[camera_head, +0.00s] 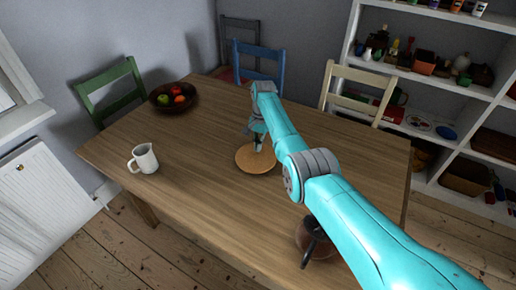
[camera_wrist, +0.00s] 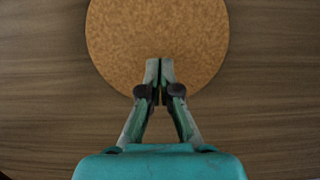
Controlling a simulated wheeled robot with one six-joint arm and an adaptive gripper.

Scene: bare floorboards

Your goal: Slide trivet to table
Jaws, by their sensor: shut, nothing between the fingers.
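The trivet (camera_head: 252,161) is a round, flat, cork-coloured disc lying on the wooden table (camera_head: 210,205), near the middle of its top. In the wrist view the trivet (camera_wrist: 157,35) fills the upper middle, and its top edge is cut off by the frame. My gripper (camera_head: 258,149) is above the trivet, pointing down. In the wrist view my gripper (camera_wrist: 160,62) has its fingertips together with nothing between them, over the near part of the disc. I cannot tell whether the tips touch the trivet.
A dark bowl of fruit (camera_head: 172,97) sits at the back left. A brown pot (camera_head: 316,238) is at the near right, partly behind my arm. Chairs line the far side. The tabletop between mug and trivet is clear.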

